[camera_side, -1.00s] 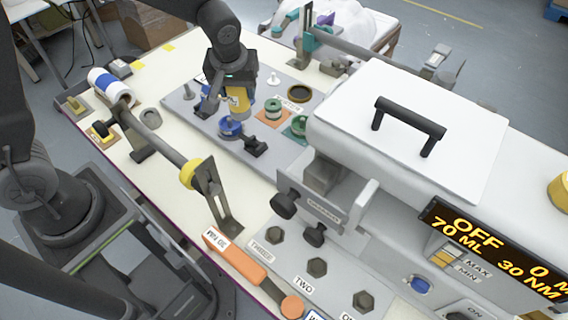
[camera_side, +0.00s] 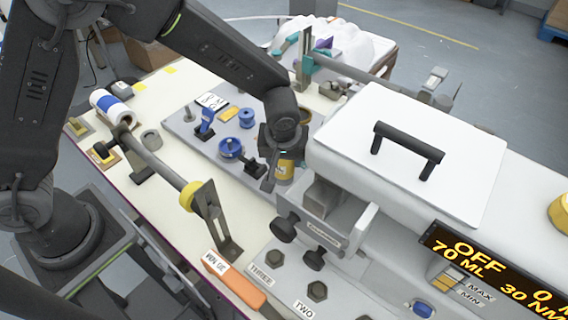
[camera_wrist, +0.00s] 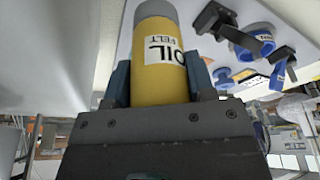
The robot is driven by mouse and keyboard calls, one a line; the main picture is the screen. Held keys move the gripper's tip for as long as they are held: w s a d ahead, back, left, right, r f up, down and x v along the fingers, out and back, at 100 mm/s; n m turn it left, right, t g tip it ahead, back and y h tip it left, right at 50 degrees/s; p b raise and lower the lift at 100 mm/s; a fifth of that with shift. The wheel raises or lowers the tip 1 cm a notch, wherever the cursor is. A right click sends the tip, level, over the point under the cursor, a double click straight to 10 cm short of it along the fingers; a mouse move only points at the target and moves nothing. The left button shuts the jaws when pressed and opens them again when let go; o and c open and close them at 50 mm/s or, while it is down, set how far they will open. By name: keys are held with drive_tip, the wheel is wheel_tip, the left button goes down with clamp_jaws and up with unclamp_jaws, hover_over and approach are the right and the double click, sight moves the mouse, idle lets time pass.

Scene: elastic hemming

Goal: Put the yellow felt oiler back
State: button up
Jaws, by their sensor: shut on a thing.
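In the side view my gripper (camera_side: 282,163) holds the oiler (camera_side: 284,170) upright or nearly so, beside the left end of the white machine. The oiler's lower part is just visible there; whether it touches the grey board (camera_side: 190,122) below cannot be told.
The white machine (camera_side: 345,150) with black knobs stands close on the right. Blue spools (camera_side: 231,149) and a blue-handled piece (camera_side: 206,122) stand on the board to the left. A bar with a yellow ring (camera_side: 188,196) crosses the front, near an orange-handled tool (camera_side: 236,284).

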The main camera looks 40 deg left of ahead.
sight(284, 166)
drive_tip(key=shift+f, duration=1.5)
drive_tip(key=shift+f, duration=0.2)
drive_tip(key=o, duration=1)
drive_tip(key=shift+o, duration=0.2)
drive_tip(key=shift+r, duration=0.1)
drive_tip(key=v, duration=1.3)
drive_tip(key=shift+s+r, duration=0.3)
